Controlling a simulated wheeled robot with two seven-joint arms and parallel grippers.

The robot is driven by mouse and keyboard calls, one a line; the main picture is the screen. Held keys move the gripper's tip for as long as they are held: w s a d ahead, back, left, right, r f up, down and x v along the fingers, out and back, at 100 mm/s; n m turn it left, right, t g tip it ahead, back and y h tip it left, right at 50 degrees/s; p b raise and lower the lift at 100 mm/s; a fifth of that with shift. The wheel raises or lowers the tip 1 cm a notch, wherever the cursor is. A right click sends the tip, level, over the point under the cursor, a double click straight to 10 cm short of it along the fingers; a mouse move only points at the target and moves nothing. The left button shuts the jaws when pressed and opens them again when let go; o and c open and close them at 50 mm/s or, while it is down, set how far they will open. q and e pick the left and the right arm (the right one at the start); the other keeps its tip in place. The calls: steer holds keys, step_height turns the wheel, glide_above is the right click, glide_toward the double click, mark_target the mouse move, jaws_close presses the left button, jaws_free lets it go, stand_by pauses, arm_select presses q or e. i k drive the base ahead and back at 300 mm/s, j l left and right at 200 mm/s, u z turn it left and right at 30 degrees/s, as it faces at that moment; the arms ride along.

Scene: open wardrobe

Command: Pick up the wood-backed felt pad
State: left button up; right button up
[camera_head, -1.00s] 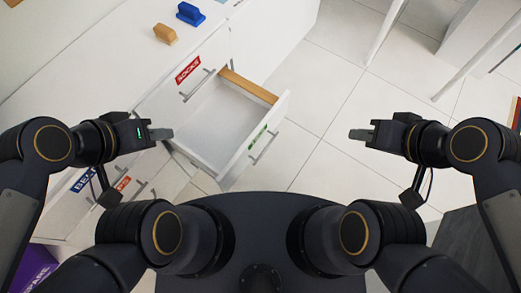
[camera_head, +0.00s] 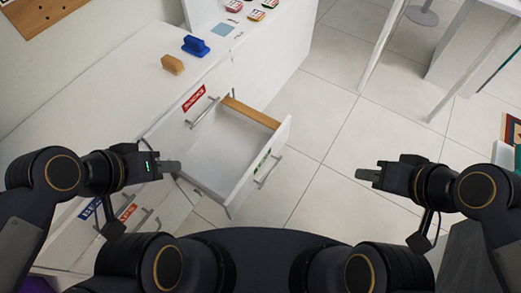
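A tan, wood-coloured block (camera_head: 172,64) lies on the white dresser top, at the upper left of the head view. It looks like the wood-backed felt pad, but its underside is hidden. A blue block (camera_head: 195,46) of similar shape lies just beyond it, to its right. My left gripper (camera_head: 171,166) is at the left, over the dresser front near the open drawer, well apart from both blocks. My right gripper (camera_head: 366,174) is over the floor at the right. Nothing shows in either gripper; the fingers overlap from this angle, so their opening is unclear.
An open, empty-looking drawer (camera_head: 213,176) juts out from the dresser (camera_head: 120,92). A pale blue square (camera_head: 226,30) and several small coloured items lie further back. A white table (camera_head: 460,60) stands at the upper right. Tiled floor lies free between.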

mark_target(173, 65)
steer(key=u, duration=2.45)
steer(key=k+l+z, duration=0.15)
steer(key=z, duration=1.3)
steer(key=i+u, duration=0.2)
steer(key=u, duration=0.2)
steer(key=i+u, duration=0.15)
steer(key=u, duration=0.25)
steer(key=i+u, duration=0.2)
steer(key=u, duration=0.2)
